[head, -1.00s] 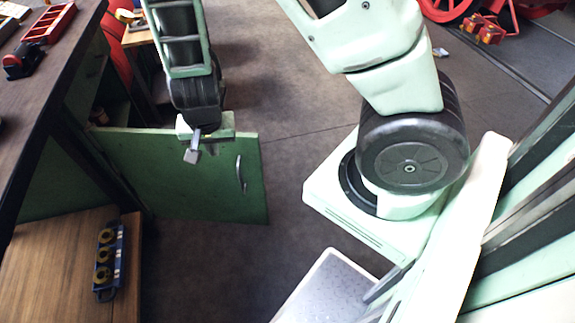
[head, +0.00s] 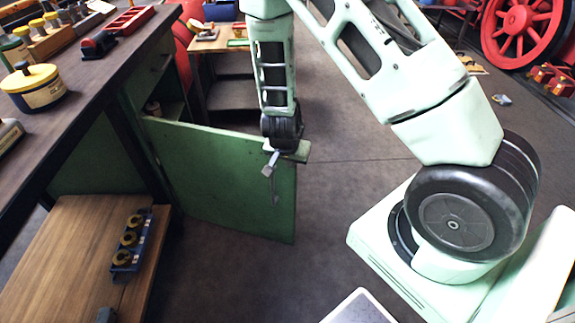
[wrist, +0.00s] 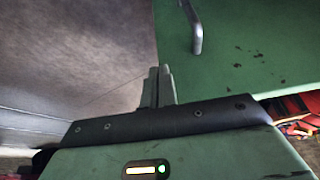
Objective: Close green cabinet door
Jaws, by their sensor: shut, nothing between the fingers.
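The green cabinet door (head: 225,190) stands open, sticking out from the green cabinet (head: 148,100) under the dark workbench. The door also fills the right of the wrist view (wrist: 250,50), with the handle (wrist: 196,28) above my gripper. My gripper (head: 270,163) is shut and empty, at the door's upper free corner on the handle side. In the wrist view its fingertips (wrist: 159,72) are together near the door's edge. I cannot tell whether they touch the door.
The workbench top (head: 85,95) holds a yellow-lidded tin (head: 32,88) and red tools. A low wooden shelf (head: 70,250) carries a blue rack (head: 130,240) with brass rings. A small table and red chair stand behind the door.

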